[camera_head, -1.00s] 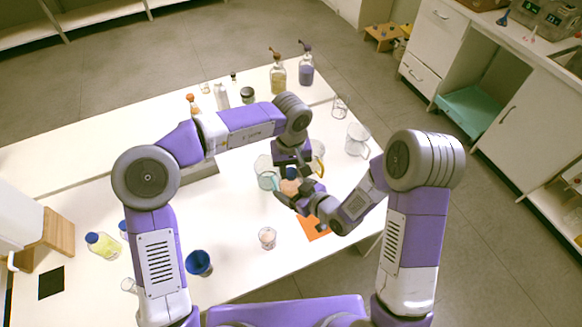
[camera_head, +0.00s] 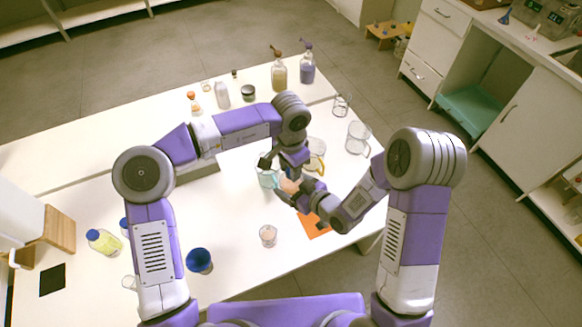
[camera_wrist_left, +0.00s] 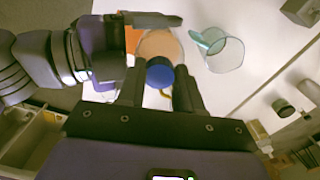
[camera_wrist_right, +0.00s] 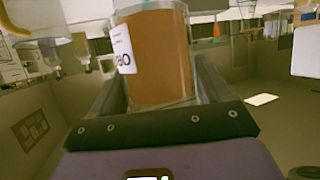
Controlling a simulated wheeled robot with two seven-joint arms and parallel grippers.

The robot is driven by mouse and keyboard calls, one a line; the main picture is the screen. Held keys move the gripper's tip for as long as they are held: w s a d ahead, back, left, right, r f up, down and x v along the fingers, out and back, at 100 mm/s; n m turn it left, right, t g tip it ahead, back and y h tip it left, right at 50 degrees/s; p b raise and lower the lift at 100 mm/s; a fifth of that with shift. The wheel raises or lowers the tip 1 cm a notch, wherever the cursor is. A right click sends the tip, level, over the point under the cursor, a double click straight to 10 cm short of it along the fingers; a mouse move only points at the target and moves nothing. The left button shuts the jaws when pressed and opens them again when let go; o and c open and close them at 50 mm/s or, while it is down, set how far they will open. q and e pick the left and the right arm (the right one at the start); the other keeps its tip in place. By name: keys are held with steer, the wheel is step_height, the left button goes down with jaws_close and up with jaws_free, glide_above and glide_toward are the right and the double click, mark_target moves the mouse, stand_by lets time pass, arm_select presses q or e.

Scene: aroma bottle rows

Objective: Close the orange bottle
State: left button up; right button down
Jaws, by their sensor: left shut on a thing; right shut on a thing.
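The orange bottle (camera_wrist_right: 160,58) is upright between my right gripper's fingers, its orange-brown liquid and white label showing in the right wrist view. In the left wrist view the bottle (camera_wrist_left: 160,45) shows from above. My right gripper (camera_head: 293,187) is shut on the bottle, above the table. My left gripper (camera_head: 277,163) is just above it, pointing down. In the left wrist view, the blue cap (camera_wrist_left: 160,72) is between the left fingertips, over the bottle's top. I cannot tell whether the cap is seated on the neck.
An orange mat (camera_head: 313,226) lies below my right arm. Other glassware (camera_head: 357,137) stands to the right, and a small beaker (camera_head: 268,235) and blue cup (camera_head: 199,261) stand nearer. The white tabletop (camera_head: 235,215) has free room.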

arm_select(q)
steer(key=shift+m, duration=0.4)
steer(key=o, duration=1.1)
steer(key=shift+c, duration=0.2)
steer(key=shift+r, duration=0.15)
steer(key=shift+r, duration=2.15)
steer(key=shift+w, duration=0.1)
